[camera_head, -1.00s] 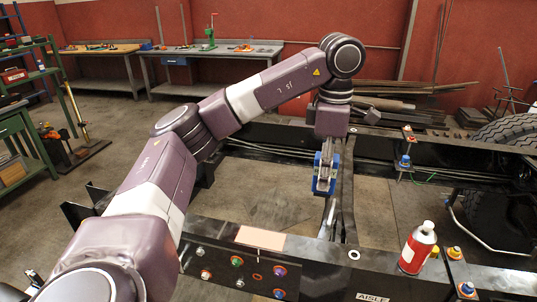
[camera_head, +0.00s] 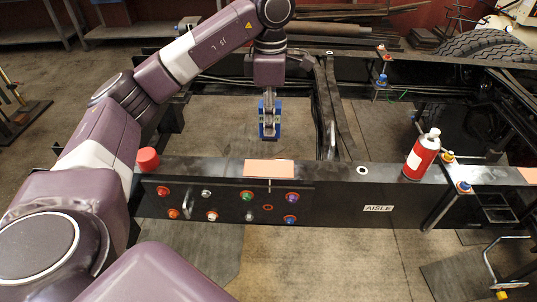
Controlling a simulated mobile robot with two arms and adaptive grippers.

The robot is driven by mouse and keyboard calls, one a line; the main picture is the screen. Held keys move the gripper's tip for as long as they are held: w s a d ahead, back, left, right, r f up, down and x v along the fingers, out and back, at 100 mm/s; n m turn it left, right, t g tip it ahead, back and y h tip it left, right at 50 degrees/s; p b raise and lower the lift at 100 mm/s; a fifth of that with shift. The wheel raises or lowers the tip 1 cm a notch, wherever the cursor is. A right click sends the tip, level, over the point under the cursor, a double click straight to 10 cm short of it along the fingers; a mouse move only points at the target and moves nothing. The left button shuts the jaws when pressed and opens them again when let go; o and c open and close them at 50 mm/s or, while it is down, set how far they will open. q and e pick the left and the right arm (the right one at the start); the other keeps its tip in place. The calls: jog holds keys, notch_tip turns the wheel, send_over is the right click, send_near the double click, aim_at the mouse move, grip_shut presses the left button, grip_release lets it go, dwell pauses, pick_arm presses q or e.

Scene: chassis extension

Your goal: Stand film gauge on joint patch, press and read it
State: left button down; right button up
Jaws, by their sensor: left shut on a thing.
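The joint patch (camera_head: 269,168) is a flat, pale pink rectangle on top of the black near frame rail. My left gripper (camera_head: 270,133), with blue fingers, points down just beyond the patch in the picture, in line with it and apart from it. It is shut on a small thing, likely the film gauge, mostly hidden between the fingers. I cannot make out the gauge's shape or its reading. My right gripper is out of view.
A red and white spray can (camera_head: 421,156) stands on the rail to the right. A red cylinder (camera_head: 148,160) stands at the rail's left. Coloured bolts and fittings dot the rail's front face. A dark cross member (camera_head: 326,110) runs back right of my gripper. Another pink patch (camera_head: 529,174) lies far right.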

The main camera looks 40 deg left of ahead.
aim_at(268, 140)
pick_arm(q)
notch_tip(268, 140, down, 6)
jog(key=shift+s+a+f+p, duration=0.15)
jog(key=shift+f+p, duration=0.1)
jog(key=shift+p, duration=0.15)
notch_tip(268, 140, down, 4)
jog(key=shift+f+p, duration=0.15)
jog(key=shift+p, duration=0.35)
jog(key=shift+f, duration=0.2)
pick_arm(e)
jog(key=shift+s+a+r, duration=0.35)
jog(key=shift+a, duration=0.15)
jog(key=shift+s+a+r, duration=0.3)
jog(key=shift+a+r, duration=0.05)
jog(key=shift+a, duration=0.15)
pick_arm(q)
jog(key=shift+f, duration=0.1)
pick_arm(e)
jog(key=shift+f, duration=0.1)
pick_arm(q)
jog(key=c, duration=1.6)
grip_release()
